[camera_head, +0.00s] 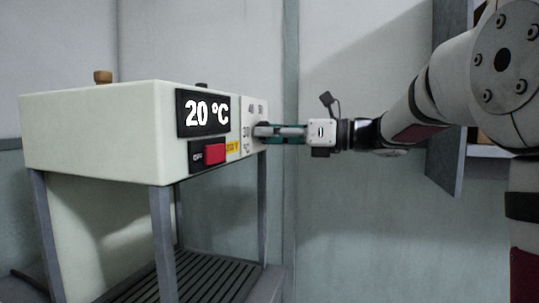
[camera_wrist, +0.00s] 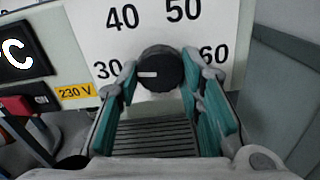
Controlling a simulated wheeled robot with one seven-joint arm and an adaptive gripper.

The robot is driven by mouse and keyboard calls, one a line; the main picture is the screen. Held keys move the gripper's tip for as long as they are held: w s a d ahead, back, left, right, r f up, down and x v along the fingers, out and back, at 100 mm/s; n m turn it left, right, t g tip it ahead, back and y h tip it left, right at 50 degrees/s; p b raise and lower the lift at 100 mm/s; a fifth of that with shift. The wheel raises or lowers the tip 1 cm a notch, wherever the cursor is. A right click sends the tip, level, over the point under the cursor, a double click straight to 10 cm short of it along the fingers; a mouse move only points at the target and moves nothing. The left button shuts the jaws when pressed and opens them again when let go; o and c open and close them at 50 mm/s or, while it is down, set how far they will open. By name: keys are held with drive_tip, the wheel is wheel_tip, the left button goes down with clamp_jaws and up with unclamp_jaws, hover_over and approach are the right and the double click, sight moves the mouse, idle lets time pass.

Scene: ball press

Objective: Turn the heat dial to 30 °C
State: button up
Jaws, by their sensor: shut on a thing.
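The heat dial (camera_wrist: 163,66) is a round black knob on a white scale plate marked 30, 40, 50 and 60. Its white pointer line lies near horizontal and points left, towards the 30. My gripper (camera_wrist: 158,72) is shut on the dial, with one teal-padded finger on its left and one on its right. In the head view my gripper (camera_head: 264,131) reaches in from the right and hides the dial. The display (camera_head: 204,113) on the cream press housing (camera_head: 90,130) reads 20 °C.
A red switch (camera_head: 215,153) and a yellow 230 V label (camera_head: 232,146) sit below the display, left of the dial. A brown knob (camera_head: 103,77) stands on top of the housing. Grey legs (camera_head: 163,240) and a slatted base (camera_head: 210,280) are below. A grey panel (camera_head: 446,110) stands right, behind my arm.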

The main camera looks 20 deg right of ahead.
drive_tip(key=shift+f+n+b, duration=0.3)
drive_tip(key=shift+n+b, duration=0.3)
drive_tip(key=shift+b, duration=0.55)
drive_tip(key=shift+r+n+b, duration=0.1)
drive_tip(key=shift+n+b, duration=0.2)
drive_tip(key=shift+b, duration=0.15)
drive_tip(key=o, duration=1.2)
drive_tip(key=shift+r, duration=0.1)
drive_tip(key=shift+c, duration=0.2)
drive_tip(key=v, duration=0.7)
drive_tip(key=shift+d, duration=0.15)
drive_tip(key=shift+s, duration=0.15)
